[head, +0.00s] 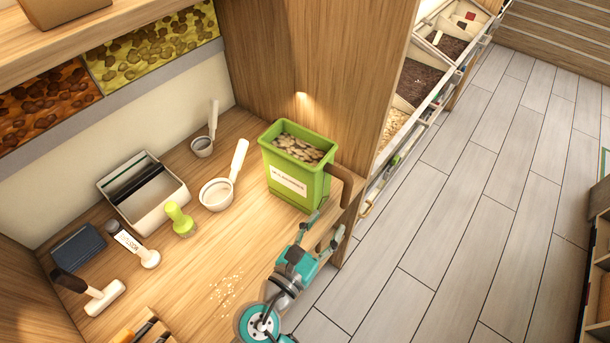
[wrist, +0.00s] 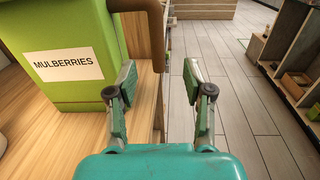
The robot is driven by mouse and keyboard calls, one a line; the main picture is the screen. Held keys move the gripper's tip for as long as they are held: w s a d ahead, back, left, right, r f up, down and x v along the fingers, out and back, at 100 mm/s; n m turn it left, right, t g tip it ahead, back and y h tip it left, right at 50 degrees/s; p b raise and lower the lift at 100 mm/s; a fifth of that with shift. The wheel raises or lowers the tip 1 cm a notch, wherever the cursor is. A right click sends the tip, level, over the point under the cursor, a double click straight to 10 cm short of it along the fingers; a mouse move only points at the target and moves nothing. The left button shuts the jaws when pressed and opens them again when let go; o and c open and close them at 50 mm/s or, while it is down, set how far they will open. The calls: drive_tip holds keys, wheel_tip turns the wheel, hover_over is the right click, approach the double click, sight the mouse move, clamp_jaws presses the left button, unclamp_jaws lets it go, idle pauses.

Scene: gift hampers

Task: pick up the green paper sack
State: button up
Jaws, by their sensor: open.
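The green container (head: 293,185), which I take for the sack, stands upright at the right end of the wooden counter. It looks stiff-walled, is open at the top and holds pale pieces. Its white label reads MULBERRIES in the wrist view (wrist: 63,66). A brown curved handle (head: 341,173) sticks out from its right side. My gripper (head: 324,230) is open and empty, in front of the container's right side. In the wrist view my gripper (wrist: 160,75) has its left finger overlapping the container's right edge. The brown handle (wrist: 156,35) shows between and beyond the fingers.
A white scoop (head: 217,193), a green brush (head: 180,219), a grey-white tray (head: 145,190) and a mallet (head: 104,297) lie left on the counter (head: 225,250). A wooden panel (head: 335,70) stands behind the container. Floor (head: 450,220) is clear to the right.

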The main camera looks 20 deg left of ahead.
sight(345, 195)
drive_tip(key=x, duration=1)
drive_tip(key=shift+w, duration=0.35)
drive_tip(key=shift+a, duration=0.1)
clamp_jaws()
drive_tip(key=shift+r, duration=0.15)
